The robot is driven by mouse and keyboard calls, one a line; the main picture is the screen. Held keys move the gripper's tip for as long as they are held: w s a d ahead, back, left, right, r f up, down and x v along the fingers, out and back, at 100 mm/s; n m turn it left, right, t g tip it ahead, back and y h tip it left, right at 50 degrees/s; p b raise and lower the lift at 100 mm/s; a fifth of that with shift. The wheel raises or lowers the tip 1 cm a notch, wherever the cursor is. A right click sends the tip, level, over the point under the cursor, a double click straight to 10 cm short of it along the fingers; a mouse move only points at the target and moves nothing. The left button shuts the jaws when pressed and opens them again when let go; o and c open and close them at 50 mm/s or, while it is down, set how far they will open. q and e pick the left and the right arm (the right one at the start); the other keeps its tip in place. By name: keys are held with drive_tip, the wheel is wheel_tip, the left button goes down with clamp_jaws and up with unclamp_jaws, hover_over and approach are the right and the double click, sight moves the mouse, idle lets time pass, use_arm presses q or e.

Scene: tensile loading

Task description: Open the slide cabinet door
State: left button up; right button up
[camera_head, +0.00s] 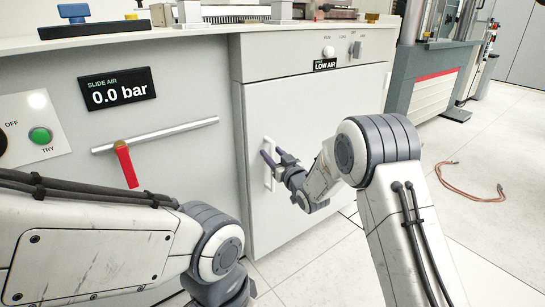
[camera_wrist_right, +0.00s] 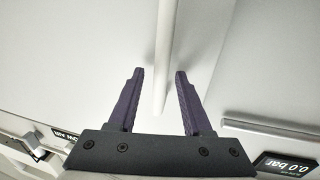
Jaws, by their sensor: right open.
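The cabinet door (camera_head: 310,115) is a pale grey panel under the "LOW AIR" sign, and it looks shut. Its white vertical handle (camera_head: 267,148) is near the door's left edge. My right gripper (camera_head: 271,156) is open at the handle. In the right wrist view the handle (camera_wrist_right: 166,40) is a white bar running down between the two dark fingers (camera_wrist_right: 159,72), with a gap on each side. I cannot tell how deep the handle sits between them. My left arm comes in from the lower left; its gripper is out of view.
Left of the door, a panel carries a "0.0 bar" display (camera_head: 117,89), a pipe with a red lever (camera_head: 126,164) and a green TRY button (camera_head: 40,135). A knob (camera_head: 328,52) is above the door. A copper-coloured hose (camera_head: 468,183) lies on otherwise open floor at right.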

clamp_jaws()
idle(1.4)
